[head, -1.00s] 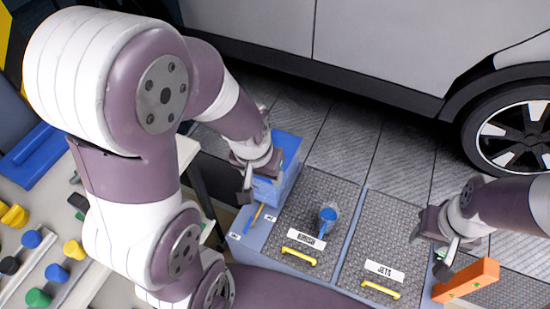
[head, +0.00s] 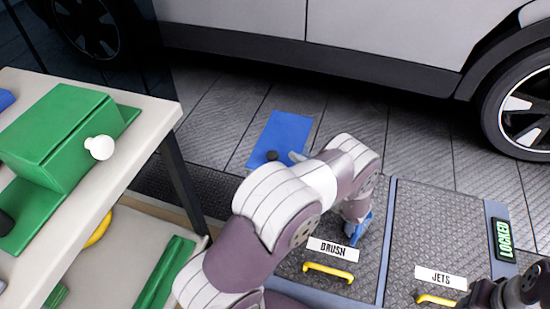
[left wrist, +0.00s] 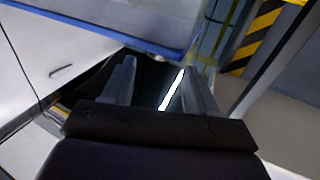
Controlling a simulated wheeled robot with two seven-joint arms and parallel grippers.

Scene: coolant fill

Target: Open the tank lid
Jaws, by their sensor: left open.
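The tank's blue lid (head: 285,132) shows as a flat blue panel on the floor side of the BRUSH panel in the head view. A dark knob (head: 272,156) is at its near edge. I cannot tell whether the lid is raised. My left gripper (head: 297,157) is at the near right edge of the lid, mostly hidden by my own arm. In the left wrist view its two fingers (left wrist: 163,88) stand apart, below a blue edge (left wrist: 110,30) that looks like part of the tank. Nothing is clearly held. My right arm shows only partly at the bottom right.
A pale workbench (head: 110,185) with a green box (head: 55,130) stands at left. A blue tool (head: 358,232) is on the BRUSH panel (head: 330,285). The car (head: 400,40) stands behind.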

